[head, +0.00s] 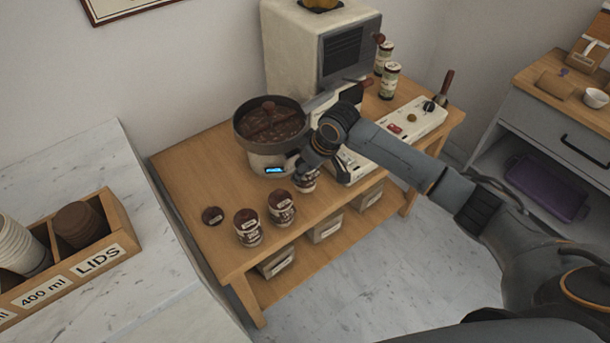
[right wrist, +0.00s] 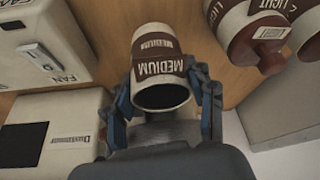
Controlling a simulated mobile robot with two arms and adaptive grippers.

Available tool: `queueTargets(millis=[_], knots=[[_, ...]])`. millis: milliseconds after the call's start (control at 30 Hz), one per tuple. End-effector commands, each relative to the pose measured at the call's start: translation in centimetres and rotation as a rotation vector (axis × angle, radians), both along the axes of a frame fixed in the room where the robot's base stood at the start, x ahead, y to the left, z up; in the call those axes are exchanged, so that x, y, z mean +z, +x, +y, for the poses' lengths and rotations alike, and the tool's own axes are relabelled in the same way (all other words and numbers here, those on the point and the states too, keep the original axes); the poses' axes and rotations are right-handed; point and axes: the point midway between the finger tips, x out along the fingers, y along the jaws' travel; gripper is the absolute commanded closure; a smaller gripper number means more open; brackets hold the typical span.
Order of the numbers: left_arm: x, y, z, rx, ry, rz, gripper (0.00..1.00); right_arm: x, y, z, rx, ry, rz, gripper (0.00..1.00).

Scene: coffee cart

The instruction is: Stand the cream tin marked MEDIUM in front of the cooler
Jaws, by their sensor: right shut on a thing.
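The cream tin marked MEDIUM (right wrist: 160,45) has a brown label band and a dark open end facing my wrist. My right gripper (right wrist: 163,75) is shut on it, with a finger on each side. In the head view the tin (head: 306,182) is mostly hidden under my right gripper (head: 307,168), just right of the cooler's front. I cannot tell whether it touches the table. The cooler (head: 262,158) is a round pale drum with a dark rim, brown beans and a blue display. My left gripper is not in view.
Two brown-lidded tins (head: 248,228) (head: 281,208) stand by the wooden table's (head: 195,165) front edge, left of my gripper. A small dark round thing (head: 212,216) lies beside them. Tins marked LIGHT (right wrist: 258,45) show at upper right. A white control panel (head: 405,122) lies rightward.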

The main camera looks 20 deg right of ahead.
Motion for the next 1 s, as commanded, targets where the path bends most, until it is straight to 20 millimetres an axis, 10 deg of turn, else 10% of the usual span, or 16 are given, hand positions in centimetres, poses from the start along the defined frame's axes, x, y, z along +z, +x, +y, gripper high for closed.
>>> queueTargets(millis=[667,700,1000], knots=[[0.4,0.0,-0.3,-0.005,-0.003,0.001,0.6,-3.8,0.3,0.1,-0.001,0.0,0.0,0.9],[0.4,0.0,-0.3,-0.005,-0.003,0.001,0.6,-3.8,0.3,0.0,-0.001,-0.001,0.001,0.38],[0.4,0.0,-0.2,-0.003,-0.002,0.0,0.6,-3.8,0.3,0.0,-0.001,0.0,0.001,0.23]])
